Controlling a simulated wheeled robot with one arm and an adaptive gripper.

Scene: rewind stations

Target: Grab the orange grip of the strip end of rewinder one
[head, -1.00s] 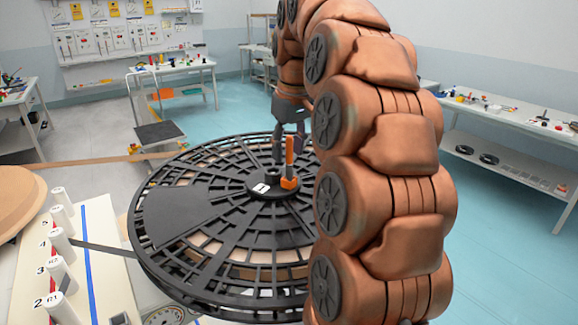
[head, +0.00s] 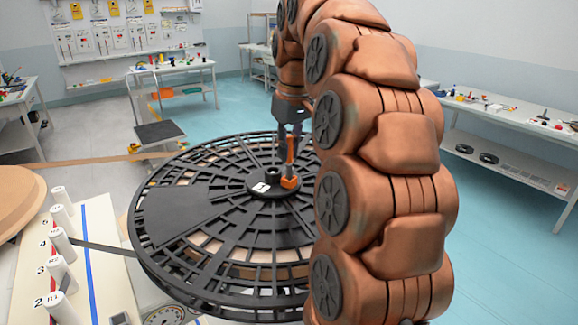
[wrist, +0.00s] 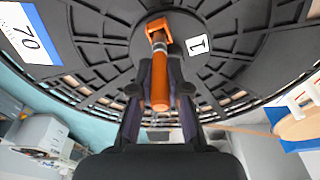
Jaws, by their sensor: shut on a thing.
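The orange grip (head: 290,149) stands upright near the hub of the big black reel (head: 173,205). An orange foot (head: 289,182) joins it to the reel beside a white label. In the wrist view the orange grip (wrist: 159,82) lies between the two dark fingers, and a label with a 1 (wrist: 198,44) is on the hub. My gripper (head: 289,146) points down from above and is shut on the grip. The wrist view shows my gripper (wrist: 159,92) with one finger on each side of it. My arm covers the reel's right edge.
A panel with numbered white rollers (head: 62,245) is at the left front, and a tan disc (head: 20,200) is at the far left. Workbenches (head: 520,118) with small tools stand by the walls. The blue floor behind the reel is mostly free.

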